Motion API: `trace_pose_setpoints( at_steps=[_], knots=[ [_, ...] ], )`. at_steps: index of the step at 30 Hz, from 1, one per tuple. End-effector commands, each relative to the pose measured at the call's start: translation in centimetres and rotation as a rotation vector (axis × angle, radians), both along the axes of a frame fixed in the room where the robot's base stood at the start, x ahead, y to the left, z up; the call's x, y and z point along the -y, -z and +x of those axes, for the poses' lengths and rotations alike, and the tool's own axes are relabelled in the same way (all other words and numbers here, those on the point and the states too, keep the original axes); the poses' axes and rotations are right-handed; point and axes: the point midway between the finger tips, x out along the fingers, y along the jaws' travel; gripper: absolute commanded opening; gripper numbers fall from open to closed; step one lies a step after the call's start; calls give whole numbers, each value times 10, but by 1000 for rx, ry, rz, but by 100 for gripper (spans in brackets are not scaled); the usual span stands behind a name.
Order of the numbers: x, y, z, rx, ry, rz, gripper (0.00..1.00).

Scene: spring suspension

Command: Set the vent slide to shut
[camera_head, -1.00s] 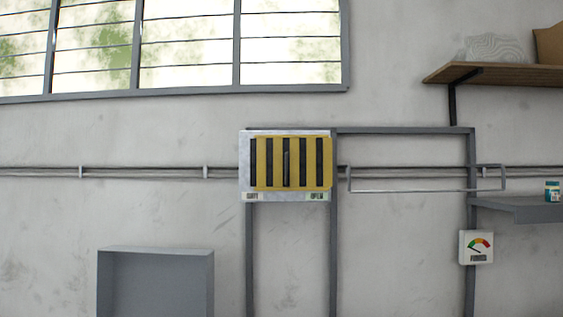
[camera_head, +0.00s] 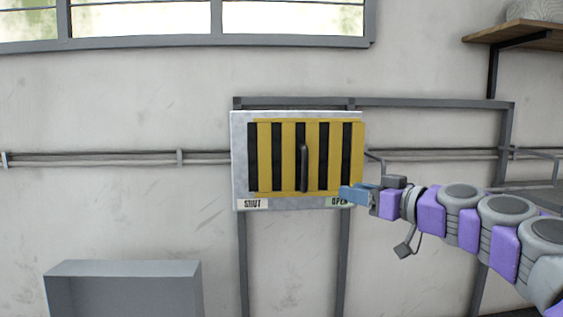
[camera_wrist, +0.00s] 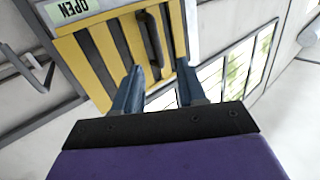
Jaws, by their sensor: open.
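The vent (camera_head: 240,160) is a pale metal plate on the wall frame. Its yellow slide (camera_head: 316,128) has black slots between yellow bars and sits toward the right, OPEN side of the plate. A dark upright handle (camera_head: 304,168) stands on the slide, also seen in the wrist view (camera_wrist: 152,40). The SHUT label (camera_head: 253,203) is at lower left; the OPEN label (camera_head: 338,202) is at lower right. My gripper (camera_head: 346,194) is at the vent's lower right corner, right of and below the handle. In the wrist view its blue fingers (camera_wrist: 160,82) are apart and empty, pointing toward the slide.
A grey metal frame (camera_head: 420,103) and horizontal pipes (camera_head: 110,158) run along the wall. A grey box (camera_head: 125,270) stands at lower left. A wooden shelf (camera_head: 515,35) is at upper right. The wall left of the vent is clear apart from the pipes.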

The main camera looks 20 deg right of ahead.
Motion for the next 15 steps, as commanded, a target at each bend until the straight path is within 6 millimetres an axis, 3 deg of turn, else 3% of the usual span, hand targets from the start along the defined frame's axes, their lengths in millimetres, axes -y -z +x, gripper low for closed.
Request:
trace_pose_setpoints(
  at_steps=[1, 3, 7, 15],
  knots=[
    [13, -10, -2, 23, 23, -3, 41],
    [19, -14, -3, 40, 37, -8, 41],
    [14, -14, 9, 42, 37, -11, 41],
    [3, -11, 60, 35, 37, -9, 41]
  ],
)
